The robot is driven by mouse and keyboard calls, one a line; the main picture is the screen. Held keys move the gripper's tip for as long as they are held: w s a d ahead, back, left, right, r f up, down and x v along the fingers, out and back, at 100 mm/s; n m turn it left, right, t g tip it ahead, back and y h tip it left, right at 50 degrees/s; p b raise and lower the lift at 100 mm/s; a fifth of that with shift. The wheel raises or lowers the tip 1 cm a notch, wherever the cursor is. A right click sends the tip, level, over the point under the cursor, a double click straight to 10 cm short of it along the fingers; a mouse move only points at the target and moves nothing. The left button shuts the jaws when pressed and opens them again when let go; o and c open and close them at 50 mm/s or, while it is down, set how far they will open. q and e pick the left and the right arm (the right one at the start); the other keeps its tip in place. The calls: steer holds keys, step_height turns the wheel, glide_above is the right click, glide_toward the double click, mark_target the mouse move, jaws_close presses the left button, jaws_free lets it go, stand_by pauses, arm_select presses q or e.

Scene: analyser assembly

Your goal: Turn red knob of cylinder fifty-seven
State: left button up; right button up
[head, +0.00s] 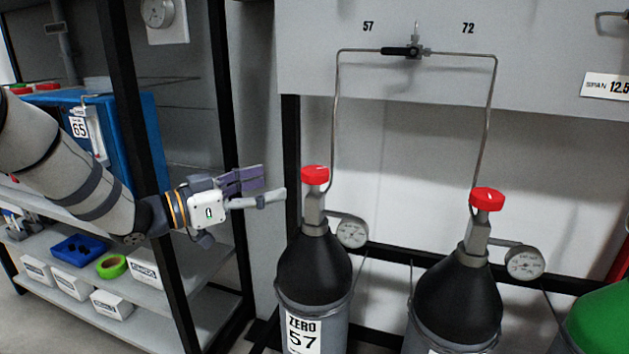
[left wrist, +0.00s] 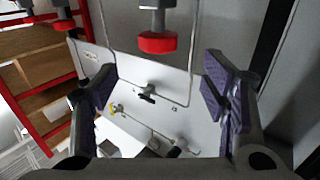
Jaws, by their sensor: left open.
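Cylinder fifty-seven (head: 314,275) stands upright, grey with a black shoulder and a label reading ZERO 57. Its red knob (head: 315,175) sits on top of its valve. My left gripper (head: 270,187) is left of this knob at about its height, open and empty, with its fingers pointing right towards it and a gap between. In the left wrist view, which looks upside down, a red knob (left wrist: 157,42), apparently that of cylinder fifty-seven, shows between and beyond the spread fingers. My right gripper is not in view.
A second cylinder with a red knob (head: 486,199) stands to the right, and a green one (head: 602,322) at the right edge. Gauges (head: 352,232) and thin pipes are close beside the valves. A black shelf post (head: 235,150) is behind my left gripper.

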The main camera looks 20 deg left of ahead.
mark_target(317, 169)
arm_select(q)
steer(key=b+x, duration=0.1)
steer(key=x, duration=1)
steer(key=shift+d+f, duration=0.15)
steer(key=shift+d, duration=0.05)
steer(key=shift+w+d, duration=0.3)
steer(key=c, duration=1.2)
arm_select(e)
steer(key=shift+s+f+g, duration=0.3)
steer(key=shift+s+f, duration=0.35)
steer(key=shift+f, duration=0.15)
